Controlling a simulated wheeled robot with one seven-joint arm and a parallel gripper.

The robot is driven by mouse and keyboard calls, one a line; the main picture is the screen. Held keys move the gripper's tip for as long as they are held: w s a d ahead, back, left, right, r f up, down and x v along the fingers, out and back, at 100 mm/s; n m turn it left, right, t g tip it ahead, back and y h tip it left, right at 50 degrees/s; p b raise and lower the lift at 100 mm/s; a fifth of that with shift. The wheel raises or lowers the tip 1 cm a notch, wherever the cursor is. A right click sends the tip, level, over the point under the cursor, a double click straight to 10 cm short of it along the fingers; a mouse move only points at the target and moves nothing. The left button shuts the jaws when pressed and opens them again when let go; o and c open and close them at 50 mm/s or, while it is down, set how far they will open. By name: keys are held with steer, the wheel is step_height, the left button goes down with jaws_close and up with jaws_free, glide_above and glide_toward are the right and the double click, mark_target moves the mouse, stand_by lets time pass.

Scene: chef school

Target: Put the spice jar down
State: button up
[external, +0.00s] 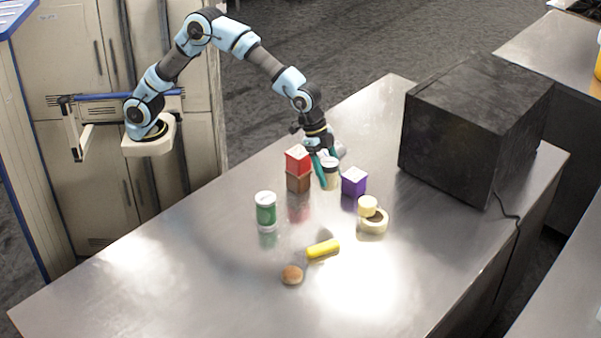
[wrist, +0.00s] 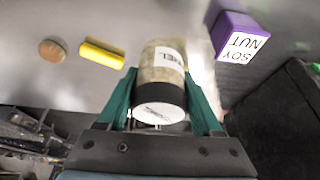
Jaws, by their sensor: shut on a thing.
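The spice jar (wrist: 162,66) has pale beige contents, a white label and a black lid with a white top. My gripper (wrist: 160,88) is shut on it, with one green finger on each side. In the external view the jar (external: 331,174) is partly hidden by the fingers of my gripper (external: 325,175). It is just above or on the metal table (external: 190,240), behind and left of the purple box; I cannot tell whether its base touches.
The purple box (external: 354,182) is close right. A black appliance (external: 450,140) is right.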

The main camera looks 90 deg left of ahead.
steer(key=shift+s+d+f, duration=0.2)
steer(key=shift+s+d, duration=0.05)
steer(key=shift+s, duration=0.15)
step_height(320, 180, down, 10)
steer(key=p, duration=0.3)
steer(key=shift+s+d+r, duration=0.1)
steer(key=shift+r, duration=0.1)
steer(key=shift+f, duration=0.2)
steer(key=o, duration=1.5)
steer(key=shift+c, duration=0.2)
steer(key=shift+r, duration=0.1)
steer(key=b+v, duration=0.3)
steer(key=v, duration=0.9)
steer(key=shift+r, duration=0.15)
